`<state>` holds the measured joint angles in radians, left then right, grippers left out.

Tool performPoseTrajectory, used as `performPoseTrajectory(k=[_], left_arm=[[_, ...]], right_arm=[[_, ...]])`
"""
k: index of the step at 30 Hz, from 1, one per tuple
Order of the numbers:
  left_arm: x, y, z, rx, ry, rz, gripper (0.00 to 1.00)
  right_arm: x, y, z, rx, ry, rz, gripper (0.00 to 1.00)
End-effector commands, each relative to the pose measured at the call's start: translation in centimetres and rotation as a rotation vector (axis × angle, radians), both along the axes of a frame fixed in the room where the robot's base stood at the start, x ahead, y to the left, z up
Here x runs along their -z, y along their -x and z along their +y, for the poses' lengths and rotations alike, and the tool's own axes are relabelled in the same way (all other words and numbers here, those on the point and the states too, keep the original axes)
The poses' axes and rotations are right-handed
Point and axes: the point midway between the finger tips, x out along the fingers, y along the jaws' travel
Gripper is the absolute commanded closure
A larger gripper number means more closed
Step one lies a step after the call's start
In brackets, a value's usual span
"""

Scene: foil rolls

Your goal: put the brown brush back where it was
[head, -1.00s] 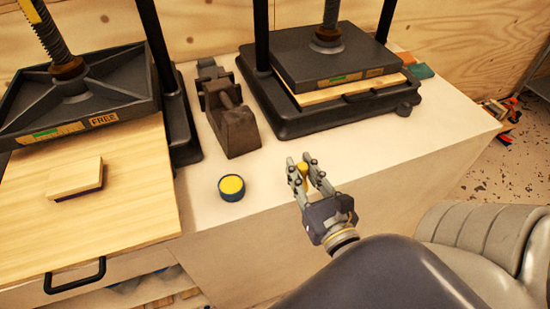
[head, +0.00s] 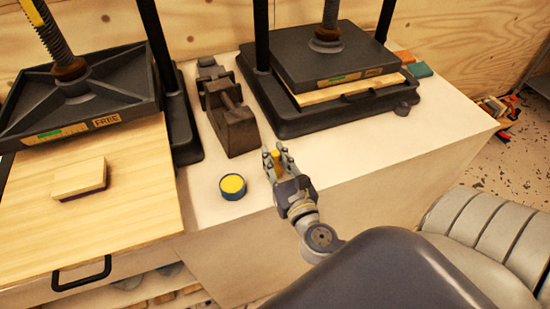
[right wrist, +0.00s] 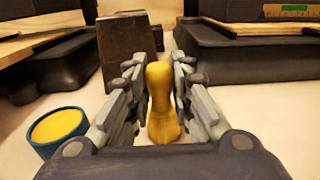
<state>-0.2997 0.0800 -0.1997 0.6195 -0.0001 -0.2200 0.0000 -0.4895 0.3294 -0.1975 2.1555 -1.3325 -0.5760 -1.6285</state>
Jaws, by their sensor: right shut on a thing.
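My right gripper (head: 277,158) is shut on an ochre-yellow, knob-topped thing (right wrist: 161,105), held upright between its fingers. It has a rounded head, a narrower neck and a wider lower part; its bottom end is hidden behind the gripper. Its colour is more yellow than brown, and I cannot tell for sure that it is the brush. In the head view the gripper is just right of a blue round tin with a yellow top (head: 232,187), over the front part of the pale worktop (head: 370,155). My left gripper is out of view.
A dark tape-dispenser-like block (head: 232,125) stands behind the tin. A left press (head: 75,95) has a wooden board holding a small wooden block (head: 80,176). A right press (head: 335,75) stands behind, with small coloured blocks (head: 419,69) beside it. Worktop between is free.

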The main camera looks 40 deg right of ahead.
Motion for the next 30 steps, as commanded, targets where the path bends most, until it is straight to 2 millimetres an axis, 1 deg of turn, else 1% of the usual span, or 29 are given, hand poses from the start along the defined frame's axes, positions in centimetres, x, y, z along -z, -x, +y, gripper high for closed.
performPoseTrajectory(k=[6,9,10,11,12,13,21,25,29,30], left_arm=[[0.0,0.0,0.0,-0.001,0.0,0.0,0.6],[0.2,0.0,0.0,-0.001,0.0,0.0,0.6],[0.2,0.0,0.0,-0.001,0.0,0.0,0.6],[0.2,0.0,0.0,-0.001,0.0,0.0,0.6],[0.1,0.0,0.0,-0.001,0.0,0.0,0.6],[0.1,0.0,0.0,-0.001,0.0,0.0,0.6],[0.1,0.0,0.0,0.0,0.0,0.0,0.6],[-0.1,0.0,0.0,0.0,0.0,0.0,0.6],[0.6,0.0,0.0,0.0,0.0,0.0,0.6],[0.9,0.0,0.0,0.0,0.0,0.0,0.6]], right_arm=[[-0.1,0.0,0.0,0.0,0.0,-0.001,1.0],[0.3,0.0,0.0,0.0,0.0,0.0,1.0],[0.3,0.0,0.0,0.0,0.001,0.0,0.77],[0.2,0.0,0.0,0.0,0.0,0.0,0.7],[0.2,0.0,0.0,0.0,0.001,0.0,0.61],[0.2,0.0,0.0,0.0,0.001,0.0,0.59],[0.2,0.0,0.0,0.0,0.001,0.0,0.59],[-0.2,0.1,0.0,-0.001,0.0,0.0,0.59],[0.3,1.6,0.4,-0.002,0.001,0.002,0.59],[0.4,2.2,0.5,-0.002,0.0,0.004,0.59]])
